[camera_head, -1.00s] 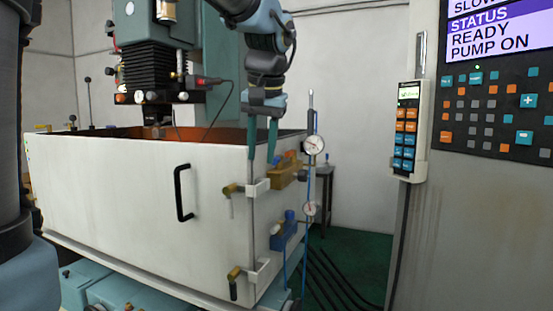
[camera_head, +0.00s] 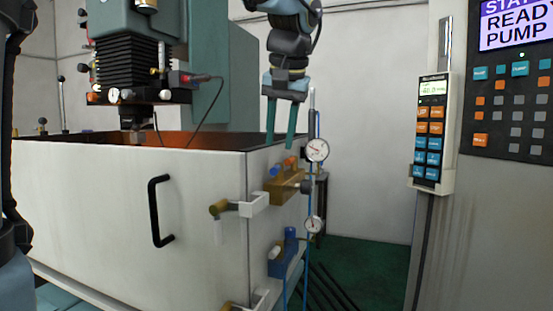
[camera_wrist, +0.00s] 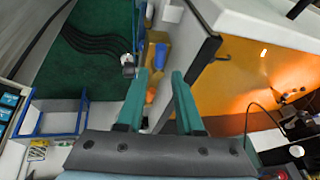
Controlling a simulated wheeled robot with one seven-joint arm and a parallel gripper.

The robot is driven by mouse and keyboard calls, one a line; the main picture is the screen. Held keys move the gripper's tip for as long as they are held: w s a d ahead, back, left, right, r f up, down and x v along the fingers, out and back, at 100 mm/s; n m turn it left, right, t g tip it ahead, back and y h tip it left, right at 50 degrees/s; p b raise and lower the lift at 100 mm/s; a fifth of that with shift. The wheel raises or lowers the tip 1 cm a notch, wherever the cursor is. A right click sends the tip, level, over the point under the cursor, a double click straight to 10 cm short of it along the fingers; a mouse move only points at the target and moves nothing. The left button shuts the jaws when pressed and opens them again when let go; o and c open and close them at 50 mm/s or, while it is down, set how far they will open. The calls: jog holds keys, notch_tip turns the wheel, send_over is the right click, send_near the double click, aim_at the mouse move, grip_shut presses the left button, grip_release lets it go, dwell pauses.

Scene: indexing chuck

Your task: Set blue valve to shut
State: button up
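My gripper (camera_head: 280,142) points down with its two teal fingers apart and nothing between them. In the head view it appears just above a brass valve block (camera_head: 285,190) on the side of the white enclosure. That block carries a blue knob (camera_head: 275,170) and an orange knob (camera_head: 290,161). A separate blue block (camera_head: 277,264) sits lower, with a blue top (camera_head: 290,232). In the wrist view, a blue part (camera_wrist: 160,55) shows beyond the open fingertips (camera_wrist: 160,74). I cannot tell which blue part is the valve, or its setting.
A round gauge (camera_head: 317,150) stands close right of the brass block, a second gauge (camera_head: 314,224) below it. A brass-ended bracket (camera_head: 253,204) and black handle (camera_head: 161,211) jut from the enclosure. A pendant (camera_head: 430,140) hangs right. Green floor with dark hoses lies between.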

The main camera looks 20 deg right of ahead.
aim_at(276, 166)
jog(key=x, duration=0.6)
jog(key=shift+f+p, duration=0.1)
jog(key=shift+p, duration=0.2)
grip_shut()
